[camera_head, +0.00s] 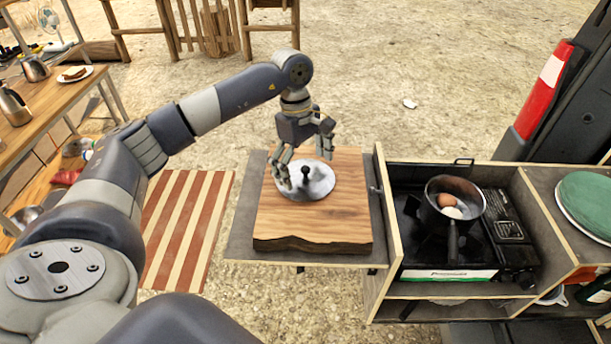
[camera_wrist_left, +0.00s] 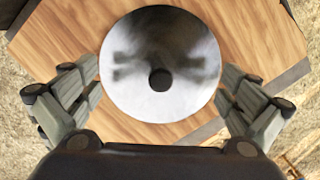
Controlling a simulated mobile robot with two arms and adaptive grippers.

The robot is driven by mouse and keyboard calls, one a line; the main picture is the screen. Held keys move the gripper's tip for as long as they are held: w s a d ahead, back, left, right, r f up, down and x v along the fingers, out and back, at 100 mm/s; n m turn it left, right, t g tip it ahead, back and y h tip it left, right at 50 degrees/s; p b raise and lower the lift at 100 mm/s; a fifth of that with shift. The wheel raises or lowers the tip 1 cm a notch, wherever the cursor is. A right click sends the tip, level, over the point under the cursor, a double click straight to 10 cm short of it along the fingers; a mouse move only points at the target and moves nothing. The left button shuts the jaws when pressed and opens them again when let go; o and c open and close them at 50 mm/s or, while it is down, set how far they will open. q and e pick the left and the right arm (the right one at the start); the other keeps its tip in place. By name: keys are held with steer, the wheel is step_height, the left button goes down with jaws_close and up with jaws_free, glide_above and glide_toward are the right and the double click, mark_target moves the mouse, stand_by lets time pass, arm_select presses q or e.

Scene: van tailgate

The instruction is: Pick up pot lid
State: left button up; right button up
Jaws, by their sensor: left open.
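The pot lid (camera_head: 312,184) is a round silver disc with a black knob. It lies on a thick wooden board (camera_head: 312,229) in the head view. In the left wrist view the lid (camera_wrist_left: 140,90) fills the middle, with its knob (camera_wrist_left: 160,79) near the centre. My left gripper (camera_head: 304,161) is open and points down over the lid. In the left wrist view its two fingers (camera_wrist_left: 160,95) stand to either side of the lid, apart from it. Whether a fingertip touches the lid cannot be told. My right gripper is not in view.
Right of the board is a wooden box unit holding a camp stove (camera_head: 511,229) and a dark pot (camera_head: 453,203) with eggs in it. A red and white post (camera_head: 544,90) rises behind. A striped mat (camera_head: 190,225) lies left, near a table (camera_head: 50,105) with kettles.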

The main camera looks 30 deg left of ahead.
arm_select(q)
steer(key=shift+c, duration=0.2)
steer(key=c, duration=1.8)
steer(key=shift+s, duration=0.15)
steer(key=c, duration=0.5)
steer(key=shift+d, duration=0.1)
jaws_close()
